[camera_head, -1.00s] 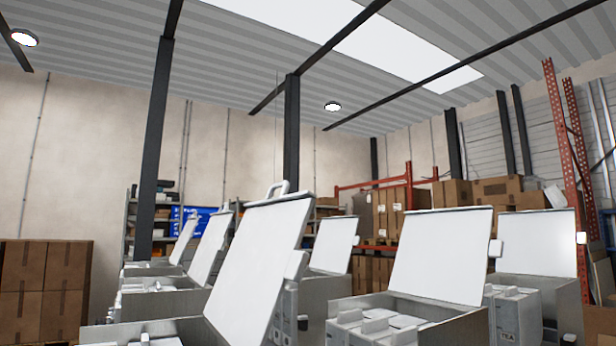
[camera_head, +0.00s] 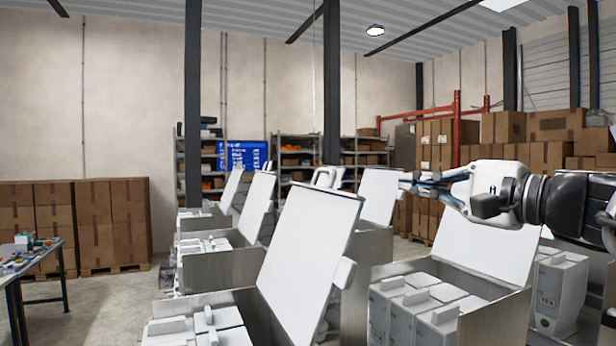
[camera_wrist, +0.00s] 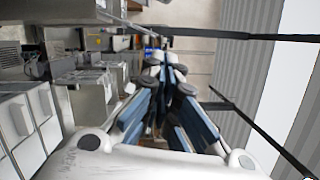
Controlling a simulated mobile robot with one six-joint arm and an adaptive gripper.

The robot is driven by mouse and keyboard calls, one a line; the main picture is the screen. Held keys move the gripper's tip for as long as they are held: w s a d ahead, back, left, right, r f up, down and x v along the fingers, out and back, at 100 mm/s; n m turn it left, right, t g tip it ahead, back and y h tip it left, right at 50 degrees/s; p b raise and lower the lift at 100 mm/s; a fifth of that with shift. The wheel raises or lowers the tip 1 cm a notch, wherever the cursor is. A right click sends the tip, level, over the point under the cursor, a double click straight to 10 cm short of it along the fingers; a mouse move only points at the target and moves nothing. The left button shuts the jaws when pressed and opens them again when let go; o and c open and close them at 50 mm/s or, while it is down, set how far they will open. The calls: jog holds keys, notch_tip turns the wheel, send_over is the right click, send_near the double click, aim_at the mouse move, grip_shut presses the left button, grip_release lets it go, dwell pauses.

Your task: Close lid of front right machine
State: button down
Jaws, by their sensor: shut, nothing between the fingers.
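The front right machine (camera_head: 388,268) is an open grey metal bin with white canisters inside, in the head view. Its white lid (camera_head: 485,248) stands raised, leaning back. My arm crosses in front of the lid's upper part and hides its top edge. My gripper (camera_head: 406,182) is shut and empty, pointing left near the lid's upper left corner. I cannot tell whether it touches the lid. In the wrist view, my gripper's blue-and-grey fingers (camera_wrist: 160,68) are together, with machines to their left.
Another machine with a large raised lid (camera_head: 308,240) stands left of the front right one. More open machines stand behind. A TEA canister (camera_head: 560,290) is at the right.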

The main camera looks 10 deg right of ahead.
jog(key=w+a+r+p, duration=0.1)
jog(key=w+a+p, duration=0.1)
jog(key=w+a, duration=0.5)
jog(key=shift+a, duration=1.15)
jog(key=shift+s+a+r, duration=0.1)
